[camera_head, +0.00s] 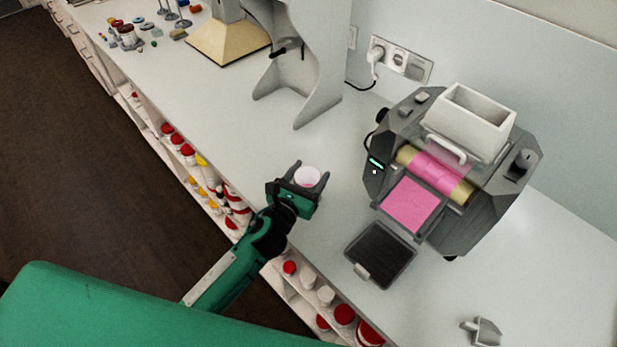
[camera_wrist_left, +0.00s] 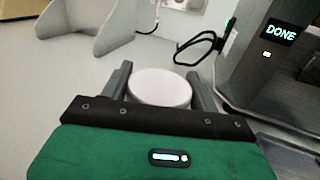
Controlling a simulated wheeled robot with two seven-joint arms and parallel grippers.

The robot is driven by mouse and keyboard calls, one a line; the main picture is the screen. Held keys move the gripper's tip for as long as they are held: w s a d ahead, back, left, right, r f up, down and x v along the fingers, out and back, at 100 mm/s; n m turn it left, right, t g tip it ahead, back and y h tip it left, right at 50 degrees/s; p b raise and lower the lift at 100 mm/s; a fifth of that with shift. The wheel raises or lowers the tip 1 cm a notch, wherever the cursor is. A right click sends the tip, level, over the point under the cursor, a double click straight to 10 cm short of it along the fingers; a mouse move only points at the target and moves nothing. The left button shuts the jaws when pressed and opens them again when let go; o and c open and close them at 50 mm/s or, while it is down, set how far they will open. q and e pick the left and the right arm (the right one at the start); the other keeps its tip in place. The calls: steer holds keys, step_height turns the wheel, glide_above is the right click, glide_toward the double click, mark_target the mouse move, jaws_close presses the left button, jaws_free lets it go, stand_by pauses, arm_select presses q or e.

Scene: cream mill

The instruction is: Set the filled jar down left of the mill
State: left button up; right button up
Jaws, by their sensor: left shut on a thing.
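A small white jar (camera_head: 307,176) with a pale pinkish round top sits between the fingers of my left gripper (camera_head: 309,181), which is shut on it. In the left wrist view the jar (camera_wrist_left: 160,88) shows its round pale top between the two grey fingers. The gripper is over the counter, left of the mill (camera_head: 470,214). I cannot tell whether the jar touches the counter. The mill is dark grey, with pink cream on its rollers (camera_head: 437,178) and a white hopper on top. Its display (camera_wrist_left: 281,34) reads DONE in the left wrist view. My right gripper is not in view.
A dark tray (camera_head: 382,257) lies in front of the mill. A grey stand (camera_head: 300,75) is behind the gripper, near wall sockets (camera_head: 400,59). A small grey scraper-like piece (camera_head: 484,330) lies at front right. Shelves with jars are below the counter edge.

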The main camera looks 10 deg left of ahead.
arm_select(q)
steer(key=shift+f, duration=0.35)
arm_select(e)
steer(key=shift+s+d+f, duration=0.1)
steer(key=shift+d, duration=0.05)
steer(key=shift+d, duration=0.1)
arm_select(q)
steer(key=shift+f, duration=0.15)
steer(key=o, duration=1)
steer(key=shift+c, duration=0.2)
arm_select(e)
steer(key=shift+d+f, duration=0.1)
